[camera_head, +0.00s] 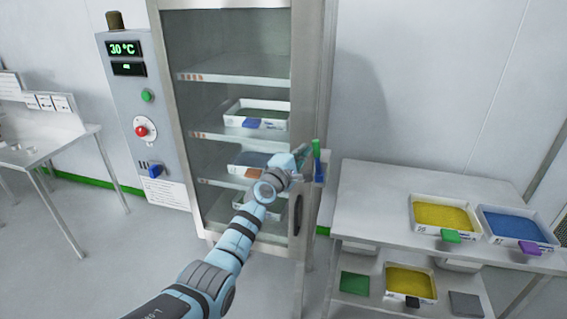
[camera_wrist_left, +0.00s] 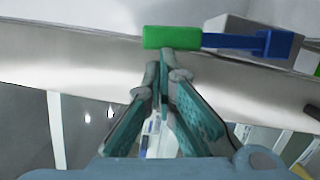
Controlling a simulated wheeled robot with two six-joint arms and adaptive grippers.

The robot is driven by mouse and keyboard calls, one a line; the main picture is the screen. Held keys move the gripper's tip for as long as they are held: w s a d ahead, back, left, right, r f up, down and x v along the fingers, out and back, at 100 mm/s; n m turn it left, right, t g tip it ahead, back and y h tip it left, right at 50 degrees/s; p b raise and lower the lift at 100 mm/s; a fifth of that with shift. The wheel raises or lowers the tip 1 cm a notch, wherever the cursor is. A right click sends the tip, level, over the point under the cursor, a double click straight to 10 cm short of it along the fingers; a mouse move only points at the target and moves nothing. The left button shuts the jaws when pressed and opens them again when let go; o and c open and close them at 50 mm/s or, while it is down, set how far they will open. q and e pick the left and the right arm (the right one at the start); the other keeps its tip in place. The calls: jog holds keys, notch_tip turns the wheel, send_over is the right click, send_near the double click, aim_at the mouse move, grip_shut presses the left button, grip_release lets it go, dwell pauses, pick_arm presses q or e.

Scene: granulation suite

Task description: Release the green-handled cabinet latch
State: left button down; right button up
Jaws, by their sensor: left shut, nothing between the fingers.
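The cabinet (camera_head: 312,70) is a tall steel unit with a glass front. Its latch has a green handle (camera_head: 316,147) on a blue lever (camera_head: 318,170) at the right edge of the frame. In the head view the handle stands upright. In the left wrist view the green handle (camera_wrist_left: 172,37) lies across the top, with the blue lever (camera_wrist_left: 240,42) running right to a grey block. My left gripper (camera_head: 303,153) is shut and empty beside the latch. In the wrist view its fingertips (camera_wrist_left: 166,62) meet the handle's lower edge; I cannot tell whether they touch. My right gripper is out of view.
A control panel (camera_head: 115,90) reading 30 °C stands left of the cabinet. Inside are shelves with trays, one holding green material (camera_head: 262,105). A black door handle (camera_head: 297,213) is below the latch. A steel table (camera_head: 375,190) with yellow and blue trays stands at the right.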

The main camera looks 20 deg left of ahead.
pick_arm(q)
jog(key=shift+w+d+r+p, duration=0.15)
jog(key=shift+d+r+p, duration=0.15)
jog(key=shift+d+r, duration=0.35)
jog(key=shift+r, duration=0.1)
jog(key=shift+a, duration=0.1)
jog(key=a, duration=0.2)
jog(key=shift+a+f+b, duration=0.3)
jog(key=shift+a+b, duration=0.05)
jog(key=shift+s+a+p, duration=0.6)
jog(key=shift+p, duration=0.1)
jog(key=s+p, duration=0.4)
jog(key=s, duration=0.5)
jog(key=shift+s+a, duration=0.2)
jog(key=shift+a, duration=0.1)
jog(key=shift+f, duration=0.1)
